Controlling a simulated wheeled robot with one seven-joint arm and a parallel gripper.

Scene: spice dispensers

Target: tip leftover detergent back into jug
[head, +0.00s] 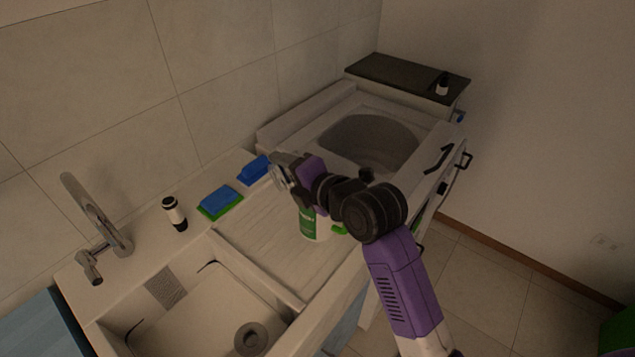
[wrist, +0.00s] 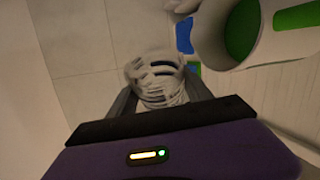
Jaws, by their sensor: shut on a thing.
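My gripper (head: 283,172) is raised over the counter. Its fingers (wrist: 160,98) are shut on a small pale, see-through cup (wrist: 156,72) with dark marks. The cup's contents cannot be made out. The white and green jug (head: 308,225) stands upright on the ribbed drainboard, partly hidden behind my arm. In the wrist view the jug (wrist: 212,38) is close by at the upper right, apart from the cup, with green showing at its near end.
Blue and green sponges (head: 216,201) and a blue block (head: 254,168) lie along the wall. A black and white dispenser (head: 175,213) and the tap (head: 97,220) stand to the left. The sink (head: 205,310) is in front; a second basin (head: 370,140) is behind.

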